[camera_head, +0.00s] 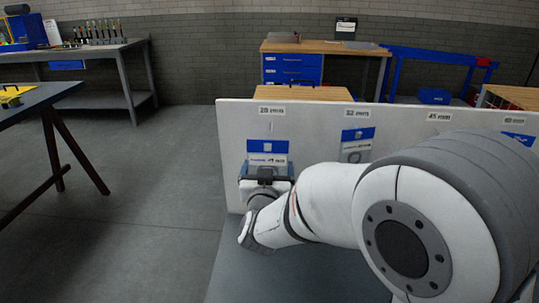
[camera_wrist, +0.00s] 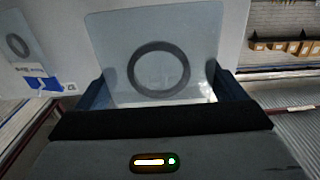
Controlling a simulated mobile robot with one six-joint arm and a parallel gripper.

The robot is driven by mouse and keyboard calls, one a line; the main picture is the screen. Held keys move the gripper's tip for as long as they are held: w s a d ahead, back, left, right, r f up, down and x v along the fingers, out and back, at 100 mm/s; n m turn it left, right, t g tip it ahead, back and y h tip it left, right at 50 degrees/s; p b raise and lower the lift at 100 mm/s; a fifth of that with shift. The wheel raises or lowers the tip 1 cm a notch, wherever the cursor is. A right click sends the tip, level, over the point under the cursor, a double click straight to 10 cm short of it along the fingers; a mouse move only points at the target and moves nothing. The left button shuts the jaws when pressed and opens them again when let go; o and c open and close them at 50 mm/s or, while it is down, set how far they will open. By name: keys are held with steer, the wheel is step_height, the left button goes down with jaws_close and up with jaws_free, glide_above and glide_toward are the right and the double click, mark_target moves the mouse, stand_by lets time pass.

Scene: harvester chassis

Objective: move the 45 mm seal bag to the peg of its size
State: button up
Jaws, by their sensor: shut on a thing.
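A seal bag (camera_head: 267,148) with a blue and white header is at the left part of the white board, below the leftmost label; its header text seems to read 45 mm. My gripper (camera_head: 266,176) is shut on this bag from the front and covers its lower part. In the wrist view the clear bag with a dark ring (camera_wrist: 158,48) stands between the fingers (camera_wrist: 160,92). The board's 45 label (camera_head: 438,117) is right of centre, with no bag visible beneath it. Its peg is hidden or too small to see.
A second bag (camera_head: 357,142) hangs under the 32 label, and another (camera_head: 518,138) shows partly at the far right. My arm covers the board's lower right. The leftmost label (camera_head: 271,110) seems to read 25 or 28. A workbench (camera_head: 290,46) stands behind the board.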

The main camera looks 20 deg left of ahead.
steer(key=v, duration=1.4)
stand_by(0.9)
steer(key=shift+d+f, duration=0.1)
stand_by(0.9)
